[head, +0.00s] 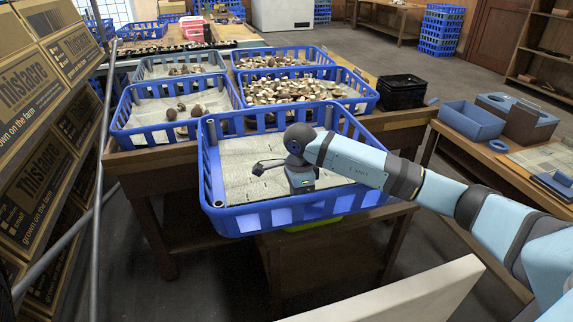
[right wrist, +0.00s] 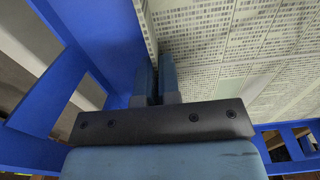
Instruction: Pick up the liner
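The liner (head: 235,178) is a pale printed sheet lying in the near blue crate (head: 267,217); it also shows in the right wrist view (right wrist: 240,50). My right gripper (right wrist: 158,82) is low inside the crate, beside its blue wall, with the fingers close together. The liner's edge runs down towards the narrow gap between them. Whether the fingers pinch it is not clear. In the head view my right arm comes in from the right and its hand points down over the liner; the fingertips are hidden there. My left gripper is out of view.
Behind stand blue crates with mushrooms (head: 300,88) and a black crate (head: 402,92) on a wooden table. Printed cardboard boxes (head: 40,165) line the left. A side table at right holds blue boxes (head: 470,119). The near crate's slotted walls surround the right hand.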

